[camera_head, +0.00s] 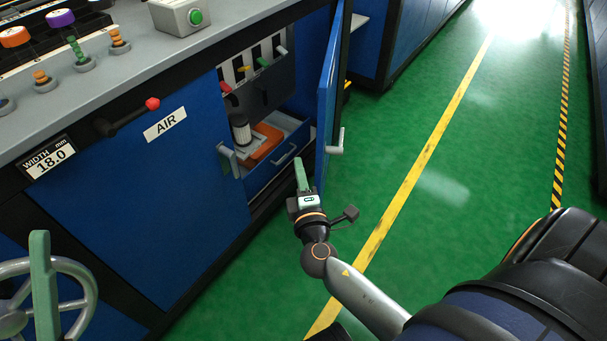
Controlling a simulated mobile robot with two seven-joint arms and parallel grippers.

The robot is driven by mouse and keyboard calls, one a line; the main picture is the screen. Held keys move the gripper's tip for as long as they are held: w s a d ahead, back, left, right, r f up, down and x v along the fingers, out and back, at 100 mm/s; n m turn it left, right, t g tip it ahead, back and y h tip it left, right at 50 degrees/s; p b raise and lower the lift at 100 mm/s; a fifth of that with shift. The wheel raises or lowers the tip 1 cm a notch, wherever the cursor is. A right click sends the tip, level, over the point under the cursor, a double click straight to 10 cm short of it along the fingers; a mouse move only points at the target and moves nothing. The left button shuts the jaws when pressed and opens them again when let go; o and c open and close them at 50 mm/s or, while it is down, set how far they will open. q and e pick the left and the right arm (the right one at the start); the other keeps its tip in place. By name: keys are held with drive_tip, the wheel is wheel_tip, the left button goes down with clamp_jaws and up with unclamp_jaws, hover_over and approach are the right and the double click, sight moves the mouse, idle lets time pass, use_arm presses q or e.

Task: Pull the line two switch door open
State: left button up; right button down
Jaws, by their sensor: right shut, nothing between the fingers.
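A blue door (327,85) on the cabinet stands swung out from the right side of an opening. Its pale handle (336,146) is on the free edge. No line label is readable on it. Inside the opening is a row of switch levers with coloured ends (263,62). My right gripper (301,176) is shut and empty, just in front of the opening and left of the door handle, apart from it. A green upright piece, apparently a finger of my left gripper (42,285), shows at the lower left in front of a handwheel; its jaw state is unclear.
Below the levers, an open drawer (285,160) holds an orange item (262,141) and a white cylinder (239,130). A grey handwheel (82,292) is at the lower left. A red-knobbed lever (152,104) sits above the AIR label (165,124). Green floor (440,190) at right is clear.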

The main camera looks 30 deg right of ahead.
drive_tip(key=x, duration=0.7)
drive_tip(key=shift+s+d, duration=1.4)
drive_tip(key=shift+s, duration=0.2)
